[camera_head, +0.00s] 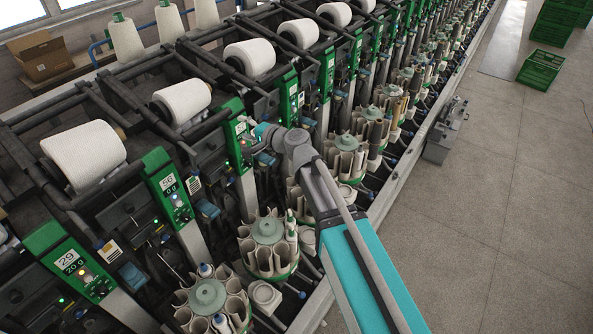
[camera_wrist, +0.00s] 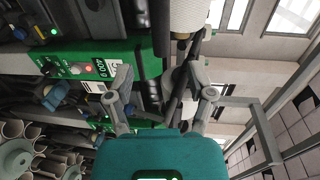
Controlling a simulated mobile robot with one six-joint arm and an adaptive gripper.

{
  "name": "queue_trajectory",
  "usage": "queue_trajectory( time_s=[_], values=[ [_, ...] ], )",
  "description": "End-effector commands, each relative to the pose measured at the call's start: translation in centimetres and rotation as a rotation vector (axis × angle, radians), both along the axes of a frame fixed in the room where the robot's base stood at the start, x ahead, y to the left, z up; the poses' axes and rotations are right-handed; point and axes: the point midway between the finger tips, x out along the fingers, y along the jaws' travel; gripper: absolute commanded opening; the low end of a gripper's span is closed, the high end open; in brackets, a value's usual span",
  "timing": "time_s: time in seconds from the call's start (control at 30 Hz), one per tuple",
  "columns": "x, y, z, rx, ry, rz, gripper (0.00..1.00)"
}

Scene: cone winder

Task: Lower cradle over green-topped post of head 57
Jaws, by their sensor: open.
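My gripper (camera_head: 262,134) is at the green-topped post (camera_head: 238,134) just beyond the one marked 56, in the head view. That post's own number is too small to read. In the wrist view, my gripper (camera_wrist: 165,91) has its two grey fingers spread wide with nothing clamped between them. The post's green panel (camera_wrist: 106,68), with a lit lamp, is left of the fingers. A dark cradle bar (camera_wrist: 174,104) shows between the fingers, apart from both. A white cone (camera_wrist: 190,16) with a tan tube end is above it. Whether the bar touches the post is unclear.
A post marked 56 (camera_head: 167,188) and another green-topped post (camera_head: 72,260) stand nearer. Round bobbin magazines (camera_head: 268,232) line the machine's front below my arm. A grey box (camera_head: 445,130) is on the floor beside the machine.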

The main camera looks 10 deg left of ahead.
Motion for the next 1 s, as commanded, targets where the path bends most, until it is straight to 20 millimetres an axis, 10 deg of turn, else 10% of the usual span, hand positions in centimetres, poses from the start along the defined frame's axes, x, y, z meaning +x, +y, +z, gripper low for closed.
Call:
queue_trajectory(
  time_s=[1.0],
  values=[
    [-1.2, -9.8, -9.5, -0.376, -0.018, 0.279, 0.69]
  ],
)
